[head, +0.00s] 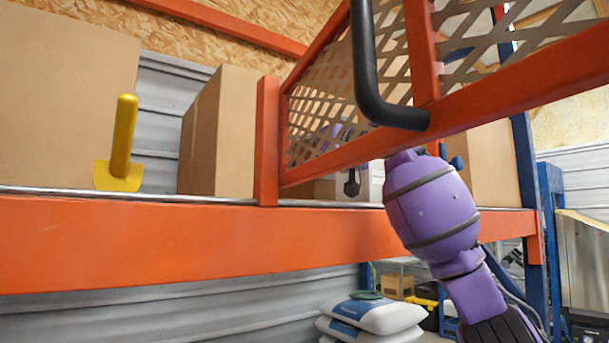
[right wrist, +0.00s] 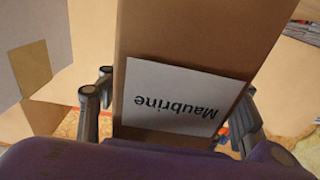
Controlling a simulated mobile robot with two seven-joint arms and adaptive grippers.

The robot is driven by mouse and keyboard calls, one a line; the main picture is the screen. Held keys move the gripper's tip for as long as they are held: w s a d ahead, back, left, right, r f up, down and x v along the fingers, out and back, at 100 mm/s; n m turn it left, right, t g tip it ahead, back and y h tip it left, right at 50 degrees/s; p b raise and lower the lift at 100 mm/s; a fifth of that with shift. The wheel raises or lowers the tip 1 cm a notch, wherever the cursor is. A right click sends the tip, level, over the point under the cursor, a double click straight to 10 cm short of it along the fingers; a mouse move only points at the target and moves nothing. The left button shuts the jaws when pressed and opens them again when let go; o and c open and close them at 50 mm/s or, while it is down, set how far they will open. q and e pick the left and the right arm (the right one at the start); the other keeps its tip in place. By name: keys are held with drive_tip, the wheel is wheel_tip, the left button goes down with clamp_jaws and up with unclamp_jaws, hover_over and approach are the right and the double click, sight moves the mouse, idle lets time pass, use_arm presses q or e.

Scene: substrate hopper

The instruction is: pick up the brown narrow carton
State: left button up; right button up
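A brown narrow carton (right wrist: 205,35) fills the middle of the right wrist view. It bears a white label (right wrist: 175,97) reading "Maubrine", upside down. My right gripper (right wrist: 178,88) has its fingers wide apart, one on each side of the carton. A thin gap shows at the left finger; the right finger overlaps the carton's edge, and I cannot tell whether it touches. In the head view my purple right arm reaches up behind the orange mesh frame, which hides the gripper. I cannot tell which carton there is the one at the gripper. My left gripper is in neither view.
An orange shelf beam (head: 150,245) crosses the head view. A yellow scoop (head: 121,150), a large carton (head: 60,95) and another carton (head: 222,135) stand on the shelf. The orange mesh frame (head: 425,60) with a black handle (head: 368,85) juts close to my arm. White sacks (head: 375,315) lie below.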

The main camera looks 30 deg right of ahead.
drive_tip(key=c, duration=1.1)
drive_tip(key=shift+c, duration=1.1)
drive_tip(key=shift+r, duration=0.2)
